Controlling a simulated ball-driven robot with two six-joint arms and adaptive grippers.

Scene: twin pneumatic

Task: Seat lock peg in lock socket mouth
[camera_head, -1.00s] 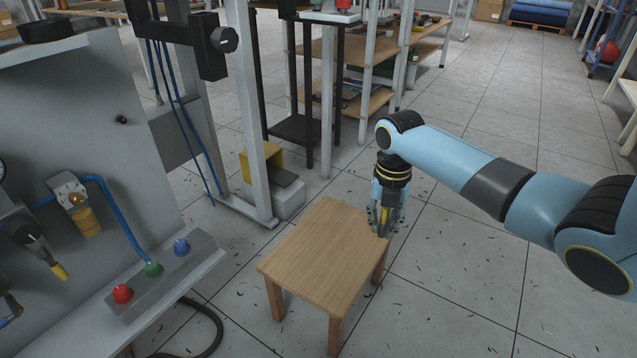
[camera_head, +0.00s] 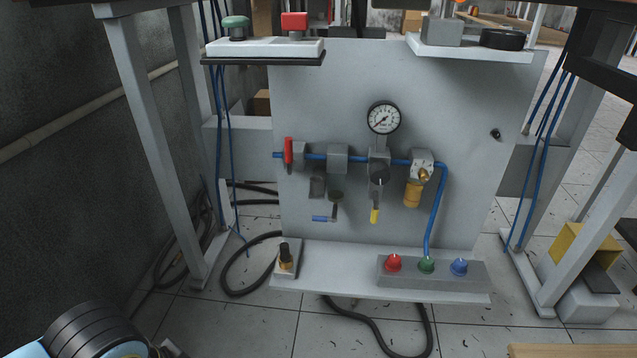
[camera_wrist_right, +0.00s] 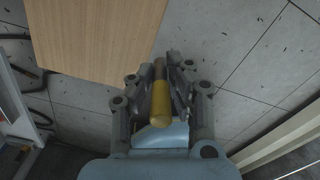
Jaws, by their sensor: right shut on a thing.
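My right gripper (camera_wrist_right: 165,72) is shut on a yellow cylindrical peg with a dark brown end (camera_wrist_right: 160,102), seen in the right wrist view. The peg lies between the fingers, its brown end toward the fingertips. The wooden stool top (camera_wrist_right: 95,35) is close by, left of the fingers. The right gripper is outside the head view. The head view shows the grey pneumatic panel (camera_head: 300,210); I cannot tell which part of it is the lock socket mouth. A small black opening or knob (camera_head: 496,134) is at its right. My left gripper is not in view; only part of that arm shows.
The panel carries a gauge (camera_head: 384,118), a red handle (camera_head: 288,151) and blue piping. Its lower shelf (camera_head: 345,279) holds a black-and-amber fitting (camera_head: 285,257) and red, green and blue buttons (camera_head: 427,265). A black hose (camera_head: 372,328) lies on the floor. Frame posts flank the panel.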

